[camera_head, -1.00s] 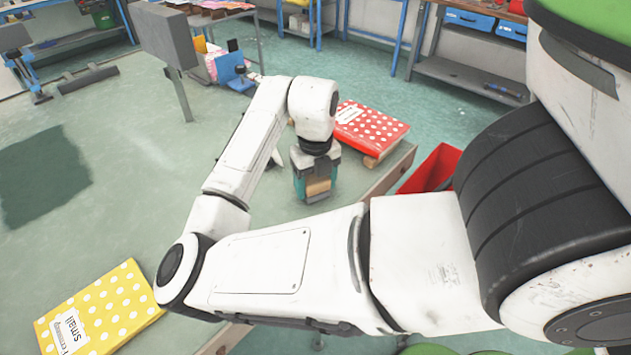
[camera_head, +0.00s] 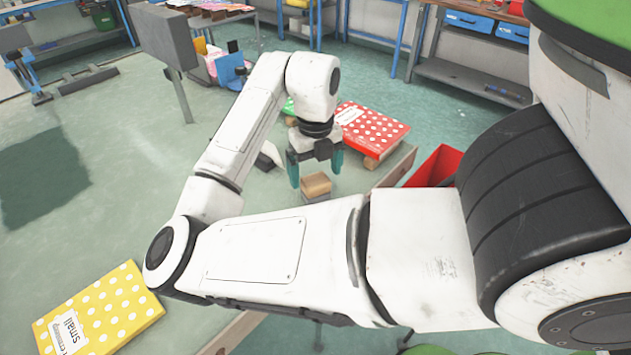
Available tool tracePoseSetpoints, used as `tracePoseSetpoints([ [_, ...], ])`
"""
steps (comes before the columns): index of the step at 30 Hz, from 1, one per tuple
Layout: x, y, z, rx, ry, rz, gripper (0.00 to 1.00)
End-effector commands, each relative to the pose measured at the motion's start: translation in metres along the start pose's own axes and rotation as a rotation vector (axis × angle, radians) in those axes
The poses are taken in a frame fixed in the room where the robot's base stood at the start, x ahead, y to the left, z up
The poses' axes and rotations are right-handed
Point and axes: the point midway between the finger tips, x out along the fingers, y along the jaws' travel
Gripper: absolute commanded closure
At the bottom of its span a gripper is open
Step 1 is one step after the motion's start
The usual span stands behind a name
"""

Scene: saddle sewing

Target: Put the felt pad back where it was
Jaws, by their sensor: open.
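My gripper (camera_head: 315,174) is open, with its teal fingers pointing down and spread apart. A small tan block (camera_head: 316,183) sits between and just below the fingertips, clear of them as far as I can see. A grey layer (camera_head: 317,198) shows under the tan block. I cannot tell for sure which of these is the felt pad. My forearm hides the surface in front of the block.
A red dotted box (camera_head: 372,130) lies behind and right of my gripper. A red bin (camera_head: 434,166) stands further right. A white and dark item (camera_head: 268,157) lies left of the gripper. A yellow dotted box (camera_head: 98,312) lies at the front left.

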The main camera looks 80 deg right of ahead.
Motion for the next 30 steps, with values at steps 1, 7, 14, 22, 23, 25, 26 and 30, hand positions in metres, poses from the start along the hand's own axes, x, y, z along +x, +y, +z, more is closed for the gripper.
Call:
tracePoseSetpoints([
  [1,-0.011,0.000,0.001,0.003,-0.004,0.002,0.06],
  [7,-0.051,0.000,0.000,0.003,-0.003,0.004,0.06],
  [14,-0.074,0.000,0.000,0.000,-0.002,0.002,0.06],
  [22,-0.077,0.000,0.000,0.001,0.000,0.000,0.06],
  [23,-0.077,0.000,0.000,0.001,0.000,0.000,0.06],
  [25,-0.077,0.000,0.000,0.000,0.000,0.000,0.06],
  [26,-0.077,0.000,0.000,0.000,0.000,0.000,0.06],
  [30,-0.077,0.000,0.000,0.000,0.000,0.000,0.06],
])
